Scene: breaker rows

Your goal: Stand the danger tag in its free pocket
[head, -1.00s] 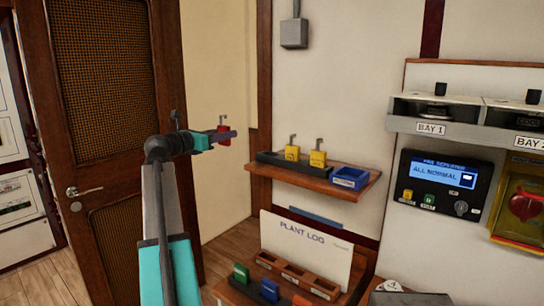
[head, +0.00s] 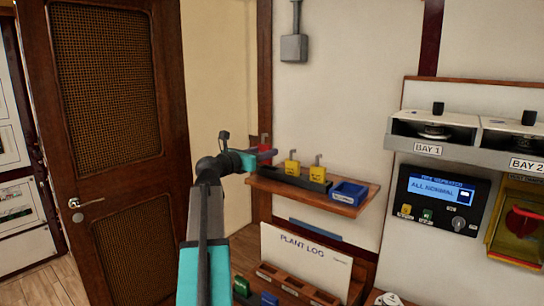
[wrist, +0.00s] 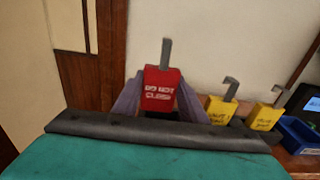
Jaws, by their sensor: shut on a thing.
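The red danger tag (head: 264,140) has a grey hook and stands upright at the left end of the shelf rack. In the wrist view the tag (wrist: 160,90) reads "DO NOT CLOSE". My gripper (head: 262,153) is shut on it, with a finger on each side. The black rack (head: 292,181) holds two yellow tags (head: 291,168) (head: 318,174) to the right of the red one. Its left end, with the free pocket, is largely hidden behind my gripper. I cannot tell whether the tag's foot is above or inside the pocket.
The wooden shelf (head: 345,209) carries the rack and a blue tray (head: 349,193) at its right. Below stand the plant log board (head: 305,255) and a lower rack with green and blue tags (head: 241,287). A wooden door (head: 115,120) is at left.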

